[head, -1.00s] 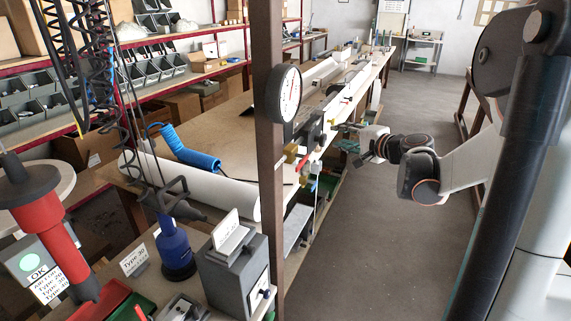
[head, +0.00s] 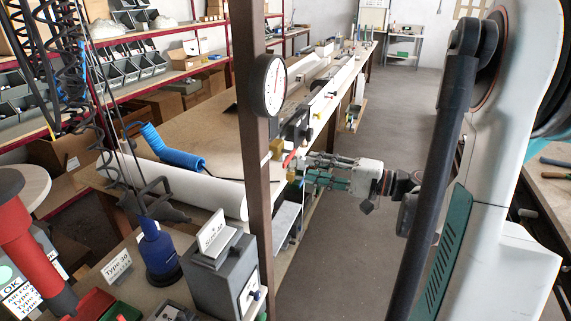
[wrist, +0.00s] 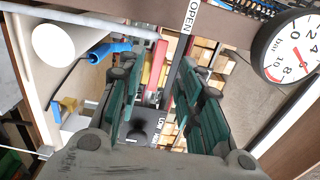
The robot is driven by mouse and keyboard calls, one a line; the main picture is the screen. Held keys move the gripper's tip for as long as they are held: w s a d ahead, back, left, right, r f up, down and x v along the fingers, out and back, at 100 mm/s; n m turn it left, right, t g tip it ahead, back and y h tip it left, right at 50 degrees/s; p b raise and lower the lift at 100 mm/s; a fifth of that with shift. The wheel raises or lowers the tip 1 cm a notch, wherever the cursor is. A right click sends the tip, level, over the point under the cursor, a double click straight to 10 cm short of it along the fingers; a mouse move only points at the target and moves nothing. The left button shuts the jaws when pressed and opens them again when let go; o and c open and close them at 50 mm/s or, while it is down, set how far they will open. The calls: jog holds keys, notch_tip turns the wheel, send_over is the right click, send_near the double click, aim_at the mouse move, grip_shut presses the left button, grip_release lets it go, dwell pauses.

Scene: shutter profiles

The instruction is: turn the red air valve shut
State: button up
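The red air valve handle (head: 289,158) shows as a small slanted bar beside the brown post in the head view. In the wrist view the red handle (wrist: 156,66) appears in the gap between my fingers, with room on both sides. My gripper (head: 302,170) is level with the valve and close to it, coming from the right. The wrist view shows my gripper (wrist: 154,78) open, its green-padded fingers apart. I cannot tell whether the handle lies within the fingers' reach or beyond them. An OPEN label (wrist: 191,17) is above the handle.
A round pressure gauge (head: 269,85) is on the brown post (head: 250,150), up and right in the wrist view (wrist: 290,48). A white roll (head: 205,188) and a blue coiled hose (head: 172,150) lie on the bench. The aisle floor (head: 345,240) is clear.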

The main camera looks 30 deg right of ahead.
aim_at(287, 163)
jog(key=b+x, duration=0.1)
jog(key=x, duration=0.7)
jog(key=shift+w+a, duration=0.2)
jog(key=shift+c, duration=0.5)
grip_shut()
